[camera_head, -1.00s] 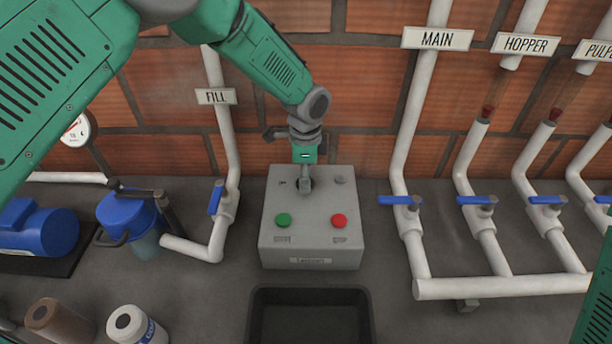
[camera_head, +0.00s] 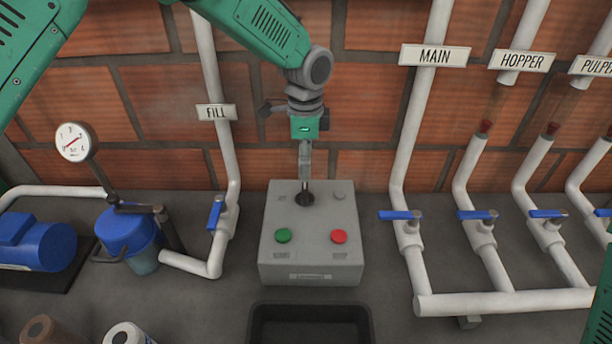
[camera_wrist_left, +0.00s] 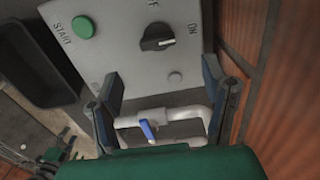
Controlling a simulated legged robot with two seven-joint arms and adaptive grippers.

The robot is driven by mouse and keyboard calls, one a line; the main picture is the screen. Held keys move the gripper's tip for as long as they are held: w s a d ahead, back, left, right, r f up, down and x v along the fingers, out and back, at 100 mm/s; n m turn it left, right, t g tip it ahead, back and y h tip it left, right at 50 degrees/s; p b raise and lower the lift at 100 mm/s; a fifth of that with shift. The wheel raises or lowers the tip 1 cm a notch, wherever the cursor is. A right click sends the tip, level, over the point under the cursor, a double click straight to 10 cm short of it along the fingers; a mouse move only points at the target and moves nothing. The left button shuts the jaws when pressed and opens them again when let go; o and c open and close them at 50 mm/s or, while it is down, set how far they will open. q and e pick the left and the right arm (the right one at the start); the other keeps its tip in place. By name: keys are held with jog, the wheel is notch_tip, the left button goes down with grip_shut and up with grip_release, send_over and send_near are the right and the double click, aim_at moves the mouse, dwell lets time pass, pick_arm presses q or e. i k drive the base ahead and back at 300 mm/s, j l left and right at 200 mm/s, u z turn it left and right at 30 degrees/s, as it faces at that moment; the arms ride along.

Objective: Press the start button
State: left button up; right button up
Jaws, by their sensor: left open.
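The grey control box (camera_head: 275,258) stands on the counter against the brick wall. The green start button (camera_head: 283,236) is on its left front; it also shows in the left wrist view (camera_wrist_left: 83,26) beside the word START. A red button (camera_head: 339,236) is to its right. A black rotary knob (camera_head: 304,198) sits behind them; in the left wrist view the knob (camera_wrist_left: 157,37) has its white mark toward the ON label. My left gripper (camera_head: 306,172) hangs above the back of the box by the knob. Its fingers (camera_wrist_left: 161,70) are apart and empty. My right gripper is out of view.
A pipe with a blue valve (camera_head: 215,213) stands left of the box, and several valved pipes (camera_head: 415,260) stand to the right. A black bin (camera_head: 260,325) is in front. A blue pump (camera_head: 40,245), a lidded pot (camera_head: 125,232) and a gauge (camera_head: 73,143) are at the left.

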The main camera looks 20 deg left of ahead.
aim_at(282, 236)
jog(key=k, duration=1)
